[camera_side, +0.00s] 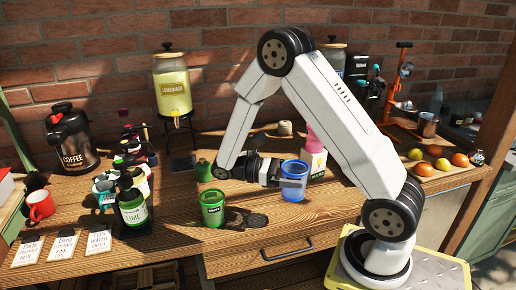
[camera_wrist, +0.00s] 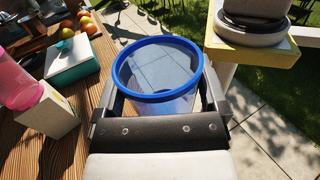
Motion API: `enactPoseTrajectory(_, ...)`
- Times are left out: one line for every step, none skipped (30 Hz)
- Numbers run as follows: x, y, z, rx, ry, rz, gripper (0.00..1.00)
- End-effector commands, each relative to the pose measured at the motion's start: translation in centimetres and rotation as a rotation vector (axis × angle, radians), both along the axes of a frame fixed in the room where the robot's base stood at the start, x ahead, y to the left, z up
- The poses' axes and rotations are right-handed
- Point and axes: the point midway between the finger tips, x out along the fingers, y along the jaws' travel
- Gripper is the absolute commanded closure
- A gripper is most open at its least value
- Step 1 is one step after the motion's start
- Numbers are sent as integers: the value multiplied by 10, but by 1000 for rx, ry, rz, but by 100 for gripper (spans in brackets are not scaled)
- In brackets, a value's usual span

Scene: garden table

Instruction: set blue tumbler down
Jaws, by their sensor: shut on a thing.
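The blue tumbler (camera_side: 293,179) is see-through with a bright blue rim, and it is upright. My gripper (camera_side: 292,184) is shut on it from the left side in the side view. In the wrist view the tumbler (camera_wrist: 158,80) fills the space between the two fingers of my gripper (camera_wrist: 158,100). The tumbler is near the table's front edge, to the right of the green tumblers. I cannot tell whether its base touches the wooden table (camera_side: 170,215).
Green tumblers (camera_side: 212,210) (camera_side: 203,171) stand to the left. A pink tumbler (camera_side: 316,141) sits on a white box (camera_side: 313,163) behind. A lime bottle (camera_side: 132,205), a red mug (camera_side: 40,205) and cards (camera_side: 62,247) are farther left. Fruit (camera_side: 441,164) lies at right. Bare wood lies in front.

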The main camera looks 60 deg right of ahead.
Motion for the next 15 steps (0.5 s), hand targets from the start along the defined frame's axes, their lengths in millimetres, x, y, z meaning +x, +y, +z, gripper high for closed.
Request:
enactPoseTrajectory(1, -8, 3, -1, -1, 40, 67)
enactPoseTrajectory(2, -12, 4, 0, -2, 66, 67)
enactPoseTrajectory(3, -18, 6, 1, -2, 100, 67)
enactPoseTrajectory(4, -23, 8, 0, -2, 125, 67)
enactPoseTrajectory(5, -28, 10, -1, -1, 151, 67)
enactPoseTrajectory(6, -34, 13, -1, -1, 184, 67)
enactPoseTrajectory(8, -39, 14, -1, -1, 210, 67)
enactPoseTrajectory(9, -43, 17, 0, -2, 235, 67)
enactPoseTrajectory(11, -50, 20, -1, -3, 269, 67)
enactPoseTrajectory(13, -54, 22, 0, -3, 294, 67)
enactPoseTrajectory(15, -59, 24, -1, -2, 319, 67)
enactPoseTrajectory(18, -65, 28, -1, -2, 352, 67)
enactPoseTrajectory(20, -69, 30, -1, -3, 377, 67)
enactPoseTrajectory(22, -74, 33, -1, -2, 403, 67)
enactPoseTrajectory(25, -80, 37, 0, -2, 435, 67)
